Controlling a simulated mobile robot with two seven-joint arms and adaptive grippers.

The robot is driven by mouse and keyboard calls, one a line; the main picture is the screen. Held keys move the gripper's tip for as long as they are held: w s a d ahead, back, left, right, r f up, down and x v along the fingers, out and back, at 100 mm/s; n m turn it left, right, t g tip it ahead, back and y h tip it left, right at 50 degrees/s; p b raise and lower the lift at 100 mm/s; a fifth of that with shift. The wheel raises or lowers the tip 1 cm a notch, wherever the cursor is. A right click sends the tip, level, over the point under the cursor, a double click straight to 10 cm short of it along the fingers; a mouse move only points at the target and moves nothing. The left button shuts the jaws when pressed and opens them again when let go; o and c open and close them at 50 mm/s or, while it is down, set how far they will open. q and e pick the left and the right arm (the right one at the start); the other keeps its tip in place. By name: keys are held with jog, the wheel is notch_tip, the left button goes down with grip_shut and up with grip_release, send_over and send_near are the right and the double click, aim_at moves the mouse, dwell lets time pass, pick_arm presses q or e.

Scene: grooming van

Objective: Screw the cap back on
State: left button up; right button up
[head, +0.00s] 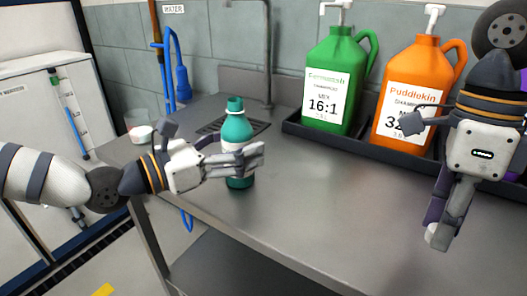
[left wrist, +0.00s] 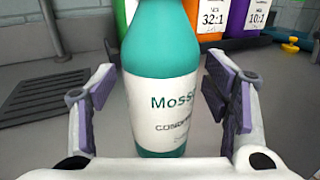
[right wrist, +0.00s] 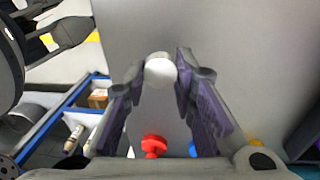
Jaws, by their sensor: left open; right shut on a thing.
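A teal bottle (head: 237,132) with a white label stands upright on the metal counter. My left gripper (head: 243,152) is open around it. In the left wrist view, the bottle (left wrist: 160,90) stands between the two fingers, with a gap on each side. My right gripper (head: 438,222) points down at the right of the counter, well apart from the bottle. It is shut on a small white cap (right wrist: 160,71), held at the fingertips. The cap (head: 432,232) shows only partly in the head view. The bottle's lower part is partly hidden by my left fingers.
A green jug (head: 335,60) and an orange jug (head: 428,65) stand in a dark tray (head: 298,127) along the back. A drain grate (head: 212,126) lies behind the bottle. The counter's middle is clear. Red (right wrist: 153,145) and blue objects show below the cap in the right wrist view.

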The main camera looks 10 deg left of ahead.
pick_arm(q)
jog(key=shift+r, duration=0.15)
jog(key=c, duration=1.3)
jog(key=shift+r, duration=0.15)
pick_arm(e)
jog(key=shift+r, duration=0.15)
